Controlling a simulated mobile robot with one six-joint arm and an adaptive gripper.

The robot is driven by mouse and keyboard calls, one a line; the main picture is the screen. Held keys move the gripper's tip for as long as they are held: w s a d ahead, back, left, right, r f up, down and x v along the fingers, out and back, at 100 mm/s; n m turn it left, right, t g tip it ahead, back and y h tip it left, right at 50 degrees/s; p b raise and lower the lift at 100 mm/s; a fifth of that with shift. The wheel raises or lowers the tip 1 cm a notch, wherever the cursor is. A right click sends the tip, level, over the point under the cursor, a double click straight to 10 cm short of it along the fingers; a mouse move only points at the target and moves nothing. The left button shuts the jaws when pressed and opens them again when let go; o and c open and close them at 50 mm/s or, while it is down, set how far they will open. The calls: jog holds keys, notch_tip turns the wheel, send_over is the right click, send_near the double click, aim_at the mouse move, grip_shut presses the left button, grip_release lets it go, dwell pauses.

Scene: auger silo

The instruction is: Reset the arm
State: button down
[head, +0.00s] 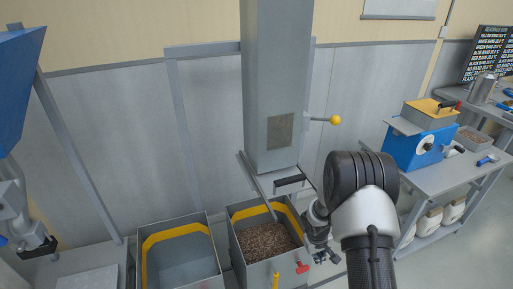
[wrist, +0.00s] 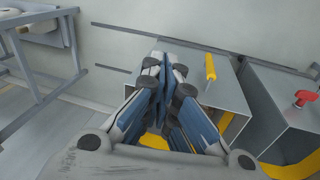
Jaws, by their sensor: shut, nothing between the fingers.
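My arm reaches down at the right of the head view, and my gripper (head: 322,257) hangs beside the right-hand bin. In the wrist view my gripper (wrist: 165,72) has its blue-grey fingers together with nothing between them. It points towards a grey metal box with a yellow handle (wrist: 210,68). Part of that box is hidden behind the fingers. In the head view the links of my arm cover some of the floor and the area right of the bins.
A grey silo chute (head: 275,85) with a yellow-knobbed lever (head: 335,120) stands above the grain-filled bin (head: 236,248). An empty bin (head: 150,262) stands left of it. A red knob (head: 302,267) is close to my gripper. A bench (head: 432,176) with a blue machine (head: 415,150) stands right.

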jog(key=s+a+r+m+t, duration=0.1)
jog(key=s+r, duration=0.2)
jog(key=r, duration=0.7)
jog(key=s+r, duration=0.3)
jog(key=r, duration=0.7)
jog(key=s+a+r+m+t, duration=0.1)
jog(key=s+r, duration=0.2)
jog(key=r, duration=0.7)
jog(key=s+a+r, duration=0.1)
jog(key=s+r, duration=0.2)
jog(key=s, duration=0.4)
jog(key=s+a+r+y, duration=0.1)
jog(key=s+a+r, duration=0.1)
jog(key=s, duration=0.5)
jog(key=s+a+r+m+t+y, duration=0.1)
jog(key=s+a+r, duration=0.1)
jog(key=s, duration=0.4)
jog(key=shift+s+a+r, duration=0.25)
jog(key=shift+s+r, duration=0.15)
jog(key=shift+r, duration=0.45)
jog(key=c, duration=2.3)
grip_release()
